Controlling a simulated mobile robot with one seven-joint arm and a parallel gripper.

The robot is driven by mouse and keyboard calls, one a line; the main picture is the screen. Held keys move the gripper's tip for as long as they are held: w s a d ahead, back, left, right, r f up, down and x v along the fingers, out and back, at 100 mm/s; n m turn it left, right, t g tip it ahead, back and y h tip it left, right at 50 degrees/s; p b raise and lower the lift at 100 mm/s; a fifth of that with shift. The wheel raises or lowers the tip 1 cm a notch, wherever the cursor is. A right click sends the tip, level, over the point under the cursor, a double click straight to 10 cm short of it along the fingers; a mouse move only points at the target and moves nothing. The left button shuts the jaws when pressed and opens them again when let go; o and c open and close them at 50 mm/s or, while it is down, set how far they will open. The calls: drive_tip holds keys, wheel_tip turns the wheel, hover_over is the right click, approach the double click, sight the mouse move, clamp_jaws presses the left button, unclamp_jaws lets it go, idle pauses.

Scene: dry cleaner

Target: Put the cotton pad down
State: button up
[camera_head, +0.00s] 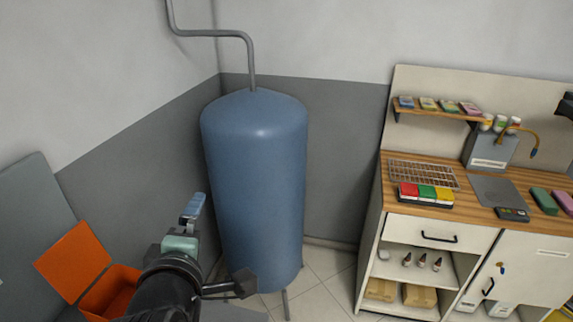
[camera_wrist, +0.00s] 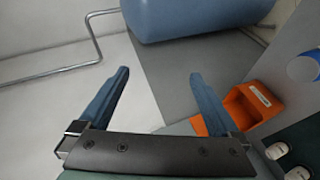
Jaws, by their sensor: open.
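My gripper (camera_wrist: 158,74) is open in the wrist view, its two blue fingers wide apart with nothing between them. It also shows in the head view (camera_head: 193,208), left of the blue tank and above and right of an orange bin. I cannot make out a cotton pad for certain in either view. The orange bin (camera_head: 104,292) has its lid (camera_head: 73,258) raised. The orange bin also shows in the wrist view (camera_wrist: 240,104), behind and beside the right finger; my arm hides part of it in the head view.
A tall blue tank (camera_head: 254,190) stands in the corner. On the right, a workbench (camera_head: 436,218) bears a wire rack (camera_head: 422,174), a red, yellow and green box (camera_head: 426,194) and a grey plate (camera_head: 497,190). Its open shelves hold small bottles and tan blocks. Floor is clear between tank and bench.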

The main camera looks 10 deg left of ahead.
drive_tip(key=w+d+r+m+t, duration=0.1)
drive_tip(key=d+r+m+t, duration=0.25)
drive_tip(key=r, duration=0.45)
drive_tip(key=d+r+m+t, duration=0.2)
drive_tip(key=d+r+m, duration=0.25)
drive_tip(key=r, duration=0.45)
drive_tip(key=s+d+r+m+t+h, duration=0.2)
drive_tip(key=s+d+r+m+t, duration=0.2)
drive_tip(key=r, duration=0.6)
drive_tip(key=s+d+r+m+t+h, duration=0.2)
drive_tip(key=s+d+r+m+t, duration=0.2)
drive_tip(key=s+d+r+m, duration=0.3)
wheel_tip(320, 180, up, 3)
drive_tip(key=shift+d+f+h, duration=0.1)
drive_tip(key=shift+d+h, duration=0.2)
drive_tip(key=shift+d, duration=0.7)
